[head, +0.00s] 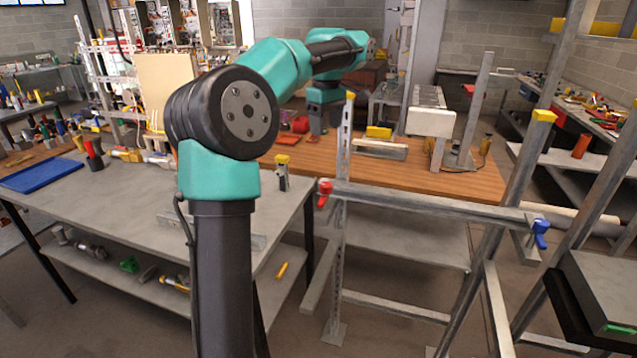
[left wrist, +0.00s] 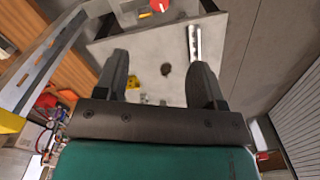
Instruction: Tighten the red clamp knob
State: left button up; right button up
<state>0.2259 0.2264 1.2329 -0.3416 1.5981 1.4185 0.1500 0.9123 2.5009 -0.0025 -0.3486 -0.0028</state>
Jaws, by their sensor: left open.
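The red clamp knob (head: 324,193) sits at the left end of a horizontal metal rail (head: 430,203), beside an upright slotted post. A blue clamp knob (head: 541,233) sits at the rail's right end. My left gripper (head: 318,122) is above and beyond the red knob in the head view, apart from it, pointing down. In the left wrist view its two dark fingers (left wrist: 160,64) are spread with nothing between them. A red part (left wrist: 158,5) shows at the top edge there; I cannot tell for sure that it is the knob. My right gripper is not in view.
A wooden bench (head: 440,182) with a yellow block (head: 379,132) and metal parts stands behind the rail. A grey table (head: 110,205) with a blue tray (head: 40,176) is at left. Yellow-capped posts (head: 543,117) rise at right. The space just above the rail's middle is clear.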

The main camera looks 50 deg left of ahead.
aim_at(326, 184)
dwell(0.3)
pick_arm(q)
notch_tip(326, 184, down, 18)
jog(key=shift+r, duration=0.25)
dwell(0.4)
jog(key=c, duration=0.9)
